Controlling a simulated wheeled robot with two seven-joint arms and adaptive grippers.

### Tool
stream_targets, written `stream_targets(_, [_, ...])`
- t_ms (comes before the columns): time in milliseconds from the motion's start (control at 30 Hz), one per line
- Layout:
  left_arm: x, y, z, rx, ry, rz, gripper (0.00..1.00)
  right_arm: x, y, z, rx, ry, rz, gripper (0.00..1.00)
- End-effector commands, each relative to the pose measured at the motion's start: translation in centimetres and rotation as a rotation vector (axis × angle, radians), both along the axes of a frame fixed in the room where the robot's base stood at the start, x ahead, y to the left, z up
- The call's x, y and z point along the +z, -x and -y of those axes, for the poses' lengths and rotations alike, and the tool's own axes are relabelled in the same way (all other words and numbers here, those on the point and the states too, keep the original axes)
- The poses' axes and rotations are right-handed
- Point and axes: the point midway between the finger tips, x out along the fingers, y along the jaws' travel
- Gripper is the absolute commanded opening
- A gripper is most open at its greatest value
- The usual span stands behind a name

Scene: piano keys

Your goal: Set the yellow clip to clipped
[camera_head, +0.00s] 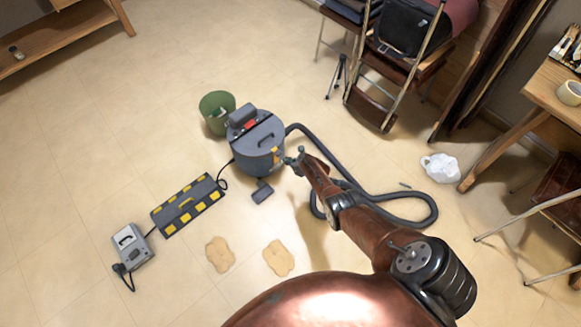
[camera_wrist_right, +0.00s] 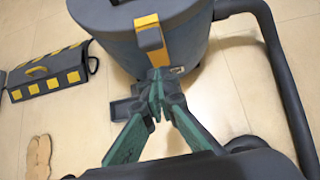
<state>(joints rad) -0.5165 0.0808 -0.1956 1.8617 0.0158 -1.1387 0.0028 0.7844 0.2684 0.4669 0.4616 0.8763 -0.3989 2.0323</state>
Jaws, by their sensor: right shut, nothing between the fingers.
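The yellow clip (camera_wrist_right: 150,40) is on the side of the grey canister vacuum (camera_head: 258,150), running from its lid rim down over the body. It also shows in the head view as a small yellow patch (camera_head: 277,155). I cannot tell whether it is clipped. My right gripper (camera_wrist_right: 157,90) is shut and empty, its fingertips just at or below the clip's lower end; I cannot tell whether they touch. In the head view the right gripper (camera_head: 293,158) is at the canister's right side. My left gripper is not in view.
A dark hose (camera_head: 425,215) loops on the floor right of the vacuum. A green bin (camera_head: 212,122) stands at its left. A black-and-yellow box (camera_head: 187,205), a grey device (camera_head: 132,247) and two tan patches (camera_head: 278,257) lie nearer. Open floor lies further left.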

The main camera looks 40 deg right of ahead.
Motion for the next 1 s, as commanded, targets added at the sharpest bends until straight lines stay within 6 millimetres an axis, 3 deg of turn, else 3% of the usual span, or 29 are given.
stream_targets(167, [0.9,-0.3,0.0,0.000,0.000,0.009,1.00,1.1,-0.1,0.0,0.000,0.000,0.002,0.00])
stream_targets(633, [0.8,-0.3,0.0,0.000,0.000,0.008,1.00,1.0,0.1,0.0,0.001,0.000,0.001,0.00])
stream_targets(1000, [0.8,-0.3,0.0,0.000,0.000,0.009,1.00,2.3,1.5,0.2,0.007,0.000,0.003,0.00])
